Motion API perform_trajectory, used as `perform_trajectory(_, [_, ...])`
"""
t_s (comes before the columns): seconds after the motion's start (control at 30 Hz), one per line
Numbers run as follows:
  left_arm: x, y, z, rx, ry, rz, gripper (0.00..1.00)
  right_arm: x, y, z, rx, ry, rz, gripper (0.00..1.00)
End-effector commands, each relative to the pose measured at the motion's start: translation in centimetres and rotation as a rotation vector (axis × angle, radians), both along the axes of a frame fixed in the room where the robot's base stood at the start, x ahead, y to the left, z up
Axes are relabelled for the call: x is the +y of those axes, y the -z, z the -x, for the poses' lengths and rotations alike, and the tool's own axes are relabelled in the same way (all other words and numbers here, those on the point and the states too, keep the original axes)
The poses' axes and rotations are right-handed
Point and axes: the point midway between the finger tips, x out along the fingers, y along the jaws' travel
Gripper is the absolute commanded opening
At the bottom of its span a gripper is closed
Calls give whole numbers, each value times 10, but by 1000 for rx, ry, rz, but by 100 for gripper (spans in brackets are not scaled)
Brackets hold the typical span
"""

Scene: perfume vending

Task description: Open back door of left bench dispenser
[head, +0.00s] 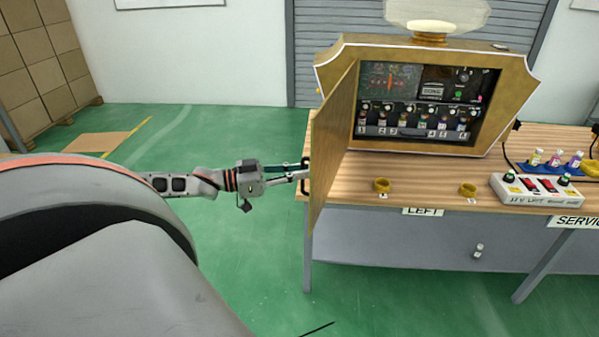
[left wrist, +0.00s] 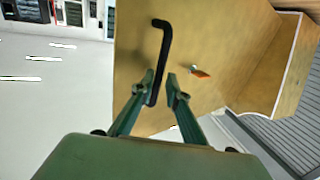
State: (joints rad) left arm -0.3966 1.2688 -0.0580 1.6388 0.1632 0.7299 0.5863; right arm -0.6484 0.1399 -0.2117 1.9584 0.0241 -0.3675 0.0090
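The left bench dispenser (head: 520,90) is a gold cabinet with a clear dome on top, standing on the wooden bench. Its back door (head: 334,145) is swung wide open toward the left, showing the lit interior (head: 420,100). A black bar handle (left wrist: 163,45) is on the door's outer face. My left gripper (head: 303,174) is at this handle. In the left wrist view, the fingers of the left gripper (left wrist: 161,80) are apart, with the handle's lower part between them, close against the left finger; a gap shows by the right finger. My right gripper is not in view.
Small bottles (head: 555,158) stand in a blue holder at right. An orange tab (left wrist: 200,73) is on the door.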

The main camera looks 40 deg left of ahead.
Motion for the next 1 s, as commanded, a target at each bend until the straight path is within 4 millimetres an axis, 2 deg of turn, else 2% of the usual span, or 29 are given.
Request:
perform_trajectory(0.37, [3,0,3,1,-2,1,14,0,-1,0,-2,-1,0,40])
perform_trajectory(1.0, [32,1,51,2,-2,1,14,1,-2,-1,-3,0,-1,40])
